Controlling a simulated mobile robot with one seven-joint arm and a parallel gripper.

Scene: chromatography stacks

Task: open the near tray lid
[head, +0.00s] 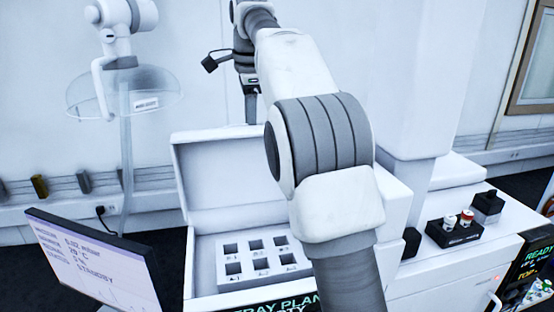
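A white tray box (202,303) stands in the lower middle of the head view. Its white lid (218,180) is raised and stands up at the back of the box, tilted slightly backward. Inside the box lies a light grey block (255,272) with several square wells, which look empty. My gripper (251,106) is above the raised lid's top edge, partly hidden behind my own arm. Its fingers are too small and dark to read, and I cannot tell whether they touch the lid. My arm hides the right part of the box and lid.
A monitor (95,262) reading STANDBY stands at the lower left. A clear dome hood (124,92) hangs at the upper left. At the right, a white bench (440,275) bears a black holder (454,233) with capped vials and a black box (487,206).

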